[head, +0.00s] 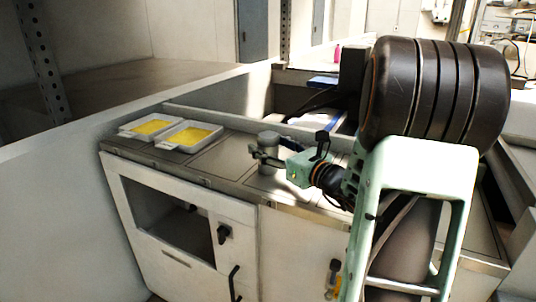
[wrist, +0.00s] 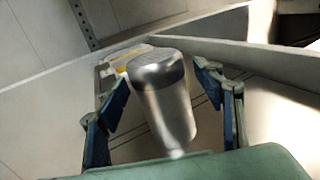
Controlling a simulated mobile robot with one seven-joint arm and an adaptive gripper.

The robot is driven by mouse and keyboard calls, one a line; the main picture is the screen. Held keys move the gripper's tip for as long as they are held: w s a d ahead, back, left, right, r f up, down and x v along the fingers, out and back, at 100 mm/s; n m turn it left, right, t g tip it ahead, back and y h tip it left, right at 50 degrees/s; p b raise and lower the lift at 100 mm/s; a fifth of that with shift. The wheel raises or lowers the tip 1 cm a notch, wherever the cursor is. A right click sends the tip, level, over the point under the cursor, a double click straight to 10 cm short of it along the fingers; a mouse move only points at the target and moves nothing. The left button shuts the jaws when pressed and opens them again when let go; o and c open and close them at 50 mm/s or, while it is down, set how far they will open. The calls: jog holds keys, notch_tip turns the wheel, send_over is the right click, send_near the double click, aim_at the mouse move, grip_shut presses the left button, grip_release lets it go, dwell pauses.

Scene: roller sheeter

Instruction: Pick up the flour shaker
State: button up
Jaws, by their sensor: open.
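The flour shaker (wrist: 163,105) is a grey metal cylinder with a darker domed lid. In the wrist view it stands between the two fingers of my gripper (wrist: 165,108), with a visible gap on each side.
Two white trays with yellow contents, a left one (head: 151,127) and a right one (head: 190,136), sit on the worktop (head: 222,155) to the left. A low pale wall (head: 250,124) runs behind the shaker. The worktop between the trays and the gripper is clear.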

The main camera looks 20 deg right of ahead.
jog(key=shift+w, duration=0.35)
jog(key=shift+c, duration=0.6)
jog(key=c, duration=1.3)
jog(key=shift+r, duration=0.2)
